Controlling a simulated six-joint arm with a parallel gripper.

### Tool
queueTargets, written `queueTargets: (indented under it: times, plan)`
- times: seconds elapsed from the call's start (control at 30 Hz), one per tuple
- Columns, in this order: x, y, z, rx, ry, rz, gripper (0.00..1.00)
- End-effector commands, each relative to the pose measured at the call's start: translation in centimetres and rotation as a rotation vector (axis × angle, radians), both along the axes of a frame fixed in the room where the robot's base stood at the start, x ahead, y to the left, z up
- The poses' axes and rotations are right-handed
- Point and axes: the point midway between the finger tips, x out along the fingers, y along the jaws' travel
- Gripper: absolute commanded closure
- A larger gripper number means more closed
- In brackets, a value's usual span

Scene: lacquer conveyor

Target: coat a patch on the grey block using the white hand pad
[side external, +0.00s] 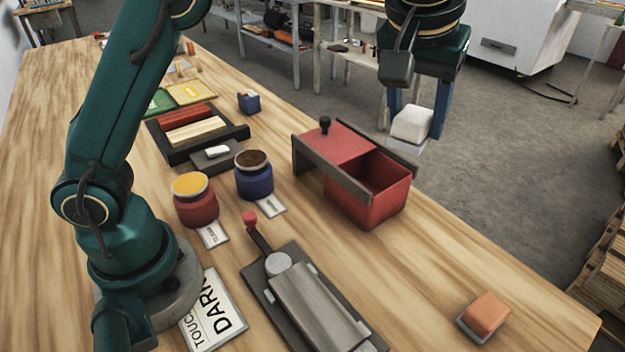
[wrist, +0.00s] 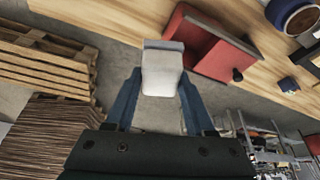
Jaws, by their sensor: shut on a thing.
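My gripper (side external: 416,112) is shut on the white hand pad (side external: 411,124), a white block with a thin pale plate beneath it. It is held in the air at the back right, beyond the red box. In the wrist view the pad (wrist: 162,74) sits between the two blue fingers. The pad's underside is hidden.
A red box (side external: 367,207) with its lid half open stands near the pad. A red jar (side external: 195,205) with yellow contents and a blue jar (side external: 254,180) with dark contents stand left. An orange pad (side external: 487,310) lies front right. A printed card (side external: 215,315) reads "TOUCH DARK".

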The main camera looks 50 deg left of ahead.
Motion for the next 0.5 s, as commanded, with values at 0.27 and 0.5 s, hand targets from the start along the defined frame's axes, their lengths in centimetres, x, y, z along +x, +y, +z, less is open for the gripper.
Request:
queueTargets:
  times: [0.27,0.5]
  plan:
    - [-1.4,10.2,0.3,-0.004,0.009,0.427,0.9]
    - [-6.1,19.4,0.2,0.001,0.006,0.89,0.9]
